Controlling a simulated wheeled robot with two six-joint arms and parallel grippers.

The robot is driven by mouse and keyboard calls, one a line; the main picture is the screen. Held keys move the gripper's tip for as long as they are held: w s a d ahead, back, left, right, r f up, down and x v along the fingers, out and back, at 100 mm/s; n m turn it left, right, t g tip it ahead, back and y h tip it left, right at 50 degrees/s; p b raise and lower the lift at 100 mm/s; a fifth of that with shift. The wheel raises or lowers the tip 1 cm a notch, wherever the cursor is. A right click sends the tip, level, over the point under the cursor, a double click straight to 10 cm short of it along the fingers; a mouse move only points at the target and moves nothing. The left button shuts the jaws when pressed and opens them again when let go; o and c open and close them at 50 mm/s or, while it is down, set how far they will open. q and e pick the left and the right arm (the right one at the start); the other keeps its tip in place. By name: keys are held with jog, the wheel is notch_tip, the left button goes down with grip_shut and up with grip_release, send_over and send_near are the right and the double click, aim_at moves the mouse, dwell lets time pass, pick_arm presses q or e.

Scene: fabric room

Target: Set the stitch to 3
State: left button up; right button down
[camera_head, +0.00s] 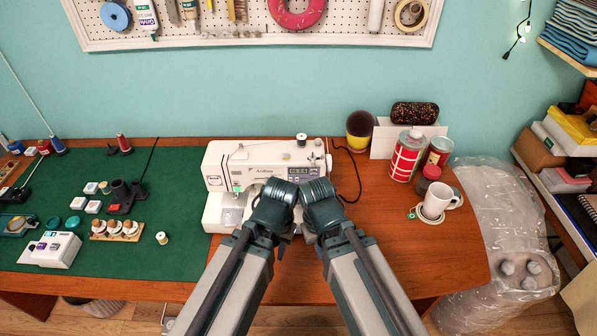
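A white sewing machine (225,165) stands on the wooden table at the middle, with a small panel and display (302,171) on its upper right front. A spool (301,139) sits on its top. The stitch number is too small to read. My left gripper (277,190) and my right gripper (317,190) are close together in front of the machine's right half and hide its lower front. The fingertips are hidden or too small to make out, so I cannot tell whether either is open or shut, or whether they touch the machine.
A green mat (110,245) with spools and small boxes covers the table's left part. Right of the machine stand a red and white can (406,158), a white mug (437,199) and a dark cup with a yellow band (360,130). The wooden table (440,260) is bare at front right.

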pick_arm(q)
grip_shut()
dwell(1.3)
